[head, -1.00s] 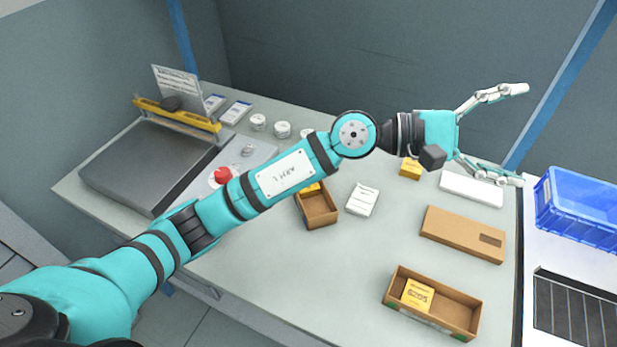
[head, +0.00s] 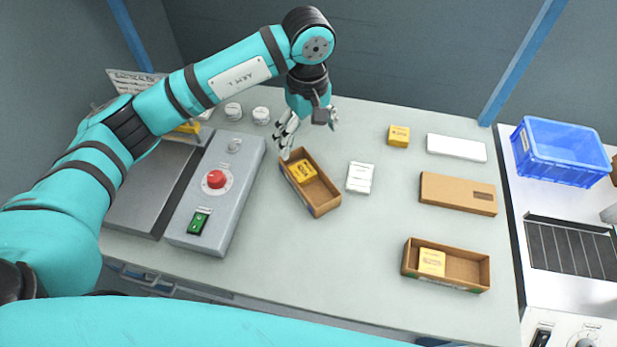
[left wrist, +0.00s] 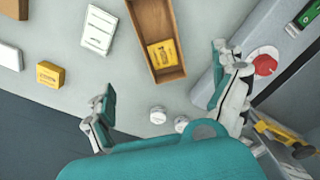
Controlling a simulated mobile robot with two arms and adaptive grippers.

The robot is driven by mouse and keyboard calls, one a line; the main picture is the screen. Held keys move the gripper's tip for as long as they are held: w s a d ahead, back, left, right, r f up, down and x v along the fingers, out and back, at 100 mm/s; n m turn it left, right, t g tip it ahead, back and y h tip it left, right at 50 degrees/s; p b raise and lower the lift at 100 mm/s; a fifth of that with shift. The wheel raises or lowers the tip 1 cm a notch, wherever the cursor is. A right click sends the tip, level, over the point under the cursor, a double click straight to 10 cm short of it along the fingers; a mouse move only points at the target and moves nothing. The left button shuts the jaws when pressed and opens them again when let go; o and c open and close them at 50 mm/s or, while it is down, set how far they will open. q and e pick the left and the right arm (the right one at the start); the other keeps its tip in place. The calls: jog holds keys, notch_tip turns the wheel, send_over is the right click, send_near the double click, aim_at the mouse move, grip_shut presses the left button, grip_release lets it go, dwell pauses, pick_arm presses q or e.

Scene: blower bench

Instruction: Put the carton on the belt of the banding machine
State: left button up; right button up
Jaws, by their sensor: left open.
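An open brown carton (head: 321,197) with a yellow box (head: 302,172) in its far end stands mid-bench. A second open carton (head: 466,270) with a yellow box (head: 431,262) stands at the front right. My left gripper (head: 309,130) is open and empty, fingers pointing down, just behind the far end of the first carton. In the left wrist view this carton (left wrist: 153,22) lies beyond the spread fingers (left wrist: 165,100). A machine with a dark slatted surface (head: 572,258) stands at the right; I cannot tell if this is the banding machine's belt. My right gripper is out of view.
A flat brown box (head: 458,194), a white box (head: 456,148), a small yellow box (head: 399,136) and a white packet (head: 360,178) lie on the bench. A control box (head: 216,200) with a red button stands left. A blue crate (head: 560,152) stands at the right.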

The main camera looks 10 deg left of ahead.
pick_arm(q)
jog(key=p, duration=0.2)
send_over(308, 177)
notch_tip(308, 177, down, 8)
jog(key=shift+w+f, duration=0.1)
jog(key=shift+f, duration=0.05)
jog(key=f, duration=0.1)
jog(key=f+p, duration=0.1)
jog(key=f, duration=0.1)
jog(key=f+p, duration=0.1)
jog(key=shift+s+f, duration=0.25)
jog(key=shift+f, duration=0.45)
jog(key=c, duration=1.3)
jog(key=shift+w, duration=0.1)
jog(key=shift+c, duration=0.5)
jog(key=shift+r, duration=0.1)
jog(key=shift+r, duration=0.1)
